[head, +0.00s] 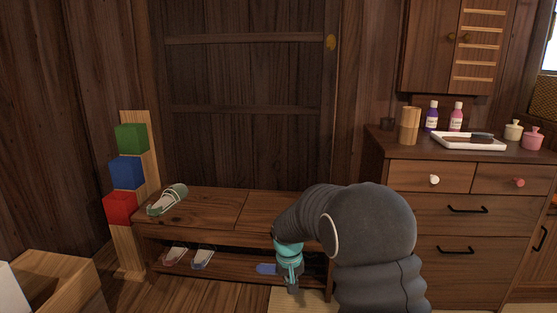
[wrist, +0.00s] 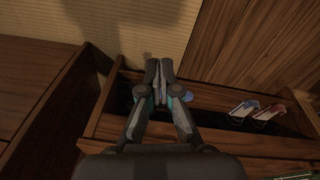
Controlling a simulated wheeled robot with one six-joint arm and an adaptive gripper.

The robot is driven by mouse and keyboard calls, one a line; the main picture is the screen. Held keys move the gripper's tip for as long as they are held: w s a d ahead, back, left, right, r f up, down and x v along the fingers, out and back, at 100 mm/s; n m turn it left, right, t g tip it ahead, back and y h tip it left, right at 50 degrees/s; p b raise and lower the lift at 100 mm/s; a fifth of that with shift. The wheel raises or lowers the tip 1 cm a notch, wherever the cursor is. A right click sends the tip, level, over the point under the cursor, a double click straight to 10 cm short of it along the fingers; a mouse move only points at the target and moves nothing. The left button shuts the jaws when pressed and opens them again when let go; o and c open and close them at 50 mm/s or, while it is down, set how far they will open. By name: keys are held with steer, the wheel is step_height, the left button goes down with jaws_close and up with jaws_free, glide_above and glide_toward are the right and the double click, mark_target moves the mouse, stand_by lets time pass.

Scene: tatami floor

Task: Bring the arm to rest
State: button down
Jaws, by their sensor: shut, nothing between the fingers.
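My gripper (head: 291,282) hangs at the end of my grey arm, in front of the right part of a low wooden shoe bench. In the wrist view my gripper (wrist: 160,72) has its fingers together with nothing between them. It points downward near the bench's lower shelf. A blue slipper (head: 266,268) lies on that shelf just left of my gripper. The arm is bent and hides the bench's right end.
The bench top (head: 215,207) carries a green and white sandal (head: 167,199). More sandals (head: 203,257) lie on the lower shelf. Coloured blocks (head: 126,172) stand at the left. A chest of drawers (head: 430,213) bearing a white tray (head: 468,141) and bottles stands right.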

steer(key=s+d+r+t+p, duration=0.2)
steer(key=s+d+r+p, duration=0.3)
steer(key=s+r, duration=1)
steer(key=s+d+r+m+t+p, duration=0.1)
steer(key=s+d+r+p, duration=0.4)
steer(key=s+r, duration=1)
steer(key=s+d+t, duration=0.1)
steer(key=s+d, duration=0.1)
steer(key=s, duration=0.1)
steer(key=shift+s+y, duration=0.2)
steer(key=shift+y, duration=0.2)
